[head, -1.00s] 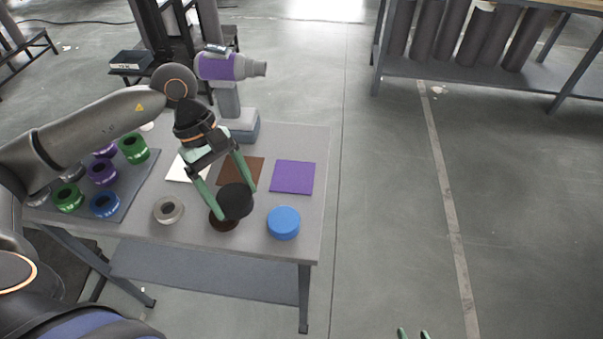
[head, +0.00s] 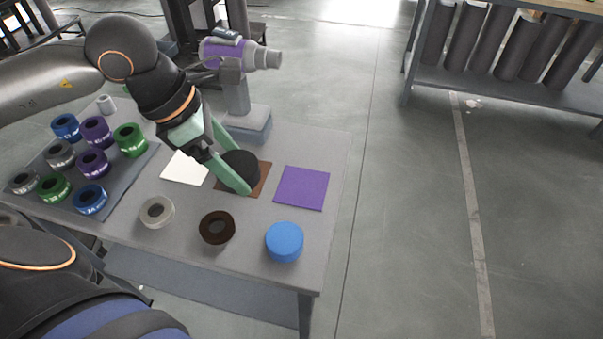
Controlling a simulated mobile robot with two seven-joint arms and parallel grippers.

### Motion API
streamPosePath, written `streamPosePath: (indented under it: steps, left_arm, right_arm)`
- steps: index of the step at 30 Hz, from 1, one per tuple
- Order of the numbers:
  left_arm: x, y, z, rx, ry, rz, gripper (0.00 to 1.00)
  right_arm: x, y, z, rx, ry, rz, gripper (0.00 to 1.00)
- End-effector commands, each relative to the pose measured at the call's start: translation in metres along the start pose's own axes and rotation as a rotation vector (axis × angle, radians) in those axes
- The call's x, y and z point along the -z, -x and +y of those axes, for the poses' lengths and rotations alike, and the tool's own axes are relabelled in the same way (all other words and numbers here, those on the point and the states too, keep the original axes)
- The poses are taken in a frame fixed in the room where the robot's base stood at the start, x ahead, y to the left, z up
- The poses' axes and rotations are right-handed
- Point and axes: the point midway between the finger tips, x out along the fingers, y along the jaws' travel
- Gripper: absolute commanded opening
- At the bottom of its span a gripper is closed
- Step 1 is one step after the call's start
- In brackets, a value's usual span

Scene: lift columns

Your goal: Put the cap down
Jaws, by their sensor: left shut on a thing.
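The black cap (head: 240,168) is a round disc between the green fingers of my left gripper (head: 238,168). My left gripper is shut on it. The cap is over the brown square mat (head: 262,180); I cannot tell whether it touches the mat. The gripper hides part of the cap and the mat. A dark brown ring-shaped part (head: 217,228) with an open top stands on the table in front of the mat. My right gripper is not in view.
A white mat (head: 184,168) and a purple mat (head: 302,188) flank the brown one. A grey ring (head: 156,212) and a blue capped part (head: 284,241) stand at the table's front. Several coloured rings stand on a grey tray (head: 127,190) at left. A purple device (head: 238,54) stands behind.

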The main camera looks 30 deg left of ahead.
Motion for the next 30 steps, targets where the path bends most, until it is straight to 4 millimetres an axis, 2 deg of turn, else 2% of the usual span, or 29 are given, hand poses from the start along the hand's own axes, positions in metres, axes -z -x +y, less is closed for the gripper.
streamPosePath:
  steps: [8,17,18,21,24,30]
  left_arm:
    - [-0.023,-0.02,0.01,0.005,-0.001,-0.005,0.17]
    - [-0.058,-0.061,0.029,0.004,0.0,-0.002,0.17]
    - [-0.058,-0.074,0.032,0.005,0.001,0.001,0.17]
    - [-0.063,-0.096,0.038,0.003,0.002,0.001,0.17]
    - [-0.067,-0.111,0.042,0.002,0.0,0.002,0.17]
    - [-0.07,-0.123,0.046,0.001,0.0,0.0,0.17]
  right_arm:
    - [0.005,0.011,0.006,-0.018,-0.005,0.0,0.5]
    - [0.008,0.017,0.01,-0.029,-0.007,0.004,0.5]
    - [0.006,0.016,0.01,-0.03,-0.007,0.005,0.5]
    - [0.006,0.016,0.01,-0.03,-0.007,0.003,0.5]
    - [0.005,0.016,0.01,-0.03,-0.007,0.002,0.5]
    - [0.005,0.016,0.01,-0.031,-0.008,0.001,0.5]
